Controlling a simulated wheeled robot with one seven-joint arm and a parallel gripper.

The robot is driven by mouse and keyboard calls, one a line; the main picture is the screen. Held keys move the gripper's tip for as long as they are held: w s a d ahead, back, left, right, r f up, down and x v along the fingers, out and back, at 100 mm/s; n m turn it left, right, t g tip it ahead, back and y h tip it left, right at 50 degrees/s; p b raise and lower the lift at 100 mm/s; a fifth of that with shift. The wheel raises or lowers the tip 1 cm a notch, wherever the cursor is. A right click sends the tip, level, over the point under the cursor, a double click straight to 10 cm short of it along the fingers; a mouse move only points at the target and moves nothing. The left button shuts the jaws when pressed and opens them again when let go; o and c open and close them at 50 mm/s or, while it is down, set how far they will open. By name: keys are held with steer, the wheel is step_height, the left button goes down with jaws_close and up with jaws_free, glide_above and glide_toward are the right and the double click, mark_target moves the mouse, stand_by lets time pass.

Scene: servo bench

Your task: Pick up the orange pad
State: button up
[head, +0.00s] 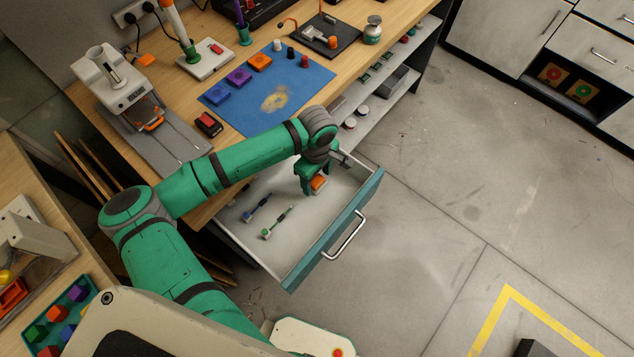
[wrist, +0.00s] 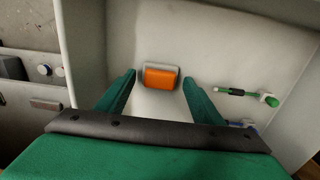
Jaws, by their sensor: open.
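The orange pad (head: 319,183) lies in the open drawer (head: 290,262), near the drawer's far right end in the head view. In the wrist view the orange pad (wrist: 160,78) has a pale grey edge or base around its top and left side. My gripper (head: 312,186) is over the drawer, pointing down at the pad. In the wrist view my gripper (wrist: 158,82) is open, with one green finger on each side of the pad and a gap to both. I cannot tell how far the fingertips are above the drawer floor.
A green-handled tool (head: 278,223) and a blue-handled tool (head: 257,208) lie in the drawer, left of my gripper. The drawer front has a metal handle (head: 343,236). The bench top above holds a blue mat (head: 310,78) with several items.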

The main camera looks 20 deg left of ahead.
mark_target(317, 181)
steer(key=c, duration=1.1)
steer(key=shift+r, duration=0.1)
step_height(317, 181, up, 18)
steer(key=shift+f, duration=0.1)
